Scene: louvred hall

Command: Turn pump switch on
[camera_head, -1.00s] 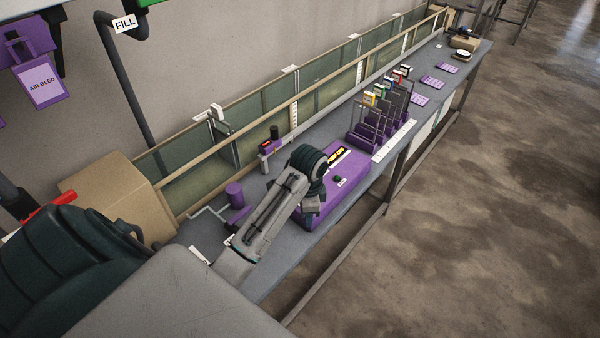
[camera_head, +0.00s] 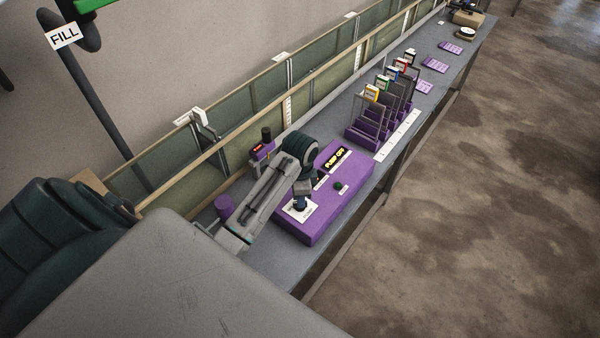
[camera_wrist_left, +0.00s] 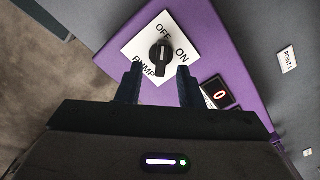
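The purple pump box (camera_head: 318,226) sits on the bench and its yellow-lit display (camera_head: 336,159) reads PUMP OFF. In the left wrist view the pump switch (camera_wrist_left: 160,57) is a black rotary knob on a white plate (camera_wrist_left: 140,49) marked OFF, ON and PUMP. The knob's pale mark faces OFF. My left gripper (camera_wrist_left: 158,70) is open, its two fingertips on either side of the knob's near end; I cannot tell if they touch it. In the head view my left gripper (camera_head: 300,202) is over the white plate, hiding the knob. My right gripper is not in view.
A small display (camera_wrist_left: 220,94) reads 0. Purple racks with coloured-top cards (camera_head: 372,125) stand farther along the bench. A glass-panelled trough (camera_head: 235,140) runs behind. Open floor lies to the right.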

